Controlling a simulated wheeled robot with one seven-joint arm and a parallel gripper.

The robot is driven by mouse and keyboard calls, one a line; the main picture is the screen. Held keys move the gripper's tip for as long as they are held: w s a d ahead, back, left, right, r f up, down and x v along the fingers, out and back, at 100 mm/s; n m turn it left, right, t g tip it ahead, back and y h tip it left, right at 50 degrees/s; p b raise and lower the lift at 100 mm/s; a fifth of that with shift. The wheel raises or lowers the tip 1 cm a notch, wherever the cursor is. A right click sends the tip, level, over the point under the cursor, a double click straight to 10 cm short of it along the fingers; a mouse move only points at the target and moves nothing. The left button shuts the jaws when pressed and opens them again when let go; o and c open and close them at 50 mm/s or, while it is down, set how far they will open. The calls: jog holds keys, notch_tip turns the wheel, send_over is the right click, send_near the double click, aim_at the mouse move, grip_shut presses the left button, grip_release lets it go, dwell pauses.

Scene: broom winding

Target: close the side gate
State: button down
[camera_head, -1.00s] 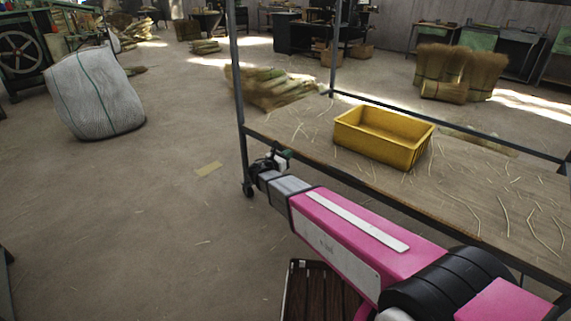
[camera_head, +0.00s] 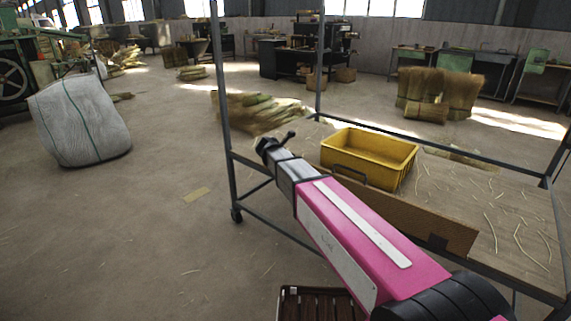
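The side gate (camera_head: 408,217) is a brown board along the near long edge of a metal-framed cart (camera_head: 466,187). It stands up from the deck edge, with a slight tilt that I cannot judge. A black handle (camera_head: 350,177) shows at its top edge and a dark patch near its lower right. My arm hides its left part. My gripper (camera_head: 277,143) is at the cart's near left, above deck level and left of the handle. A dark finger points up and right. I see nothing held, and its opening is not clear.
A yellow crate (camera_head: 370,158) stands on the deck behind the gate, among loose straws. A cart post (camera_head: 224,95) rises left of my gripper. A dark slatted crate (camera_head: 318,303) is on the floor below.

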jog(key=shift+w+d+r, duration=0.1)
jog(key=shift+w+d, duration=0.25)
jog(key=shift+w, duration=0.1)
dwell(0.3)
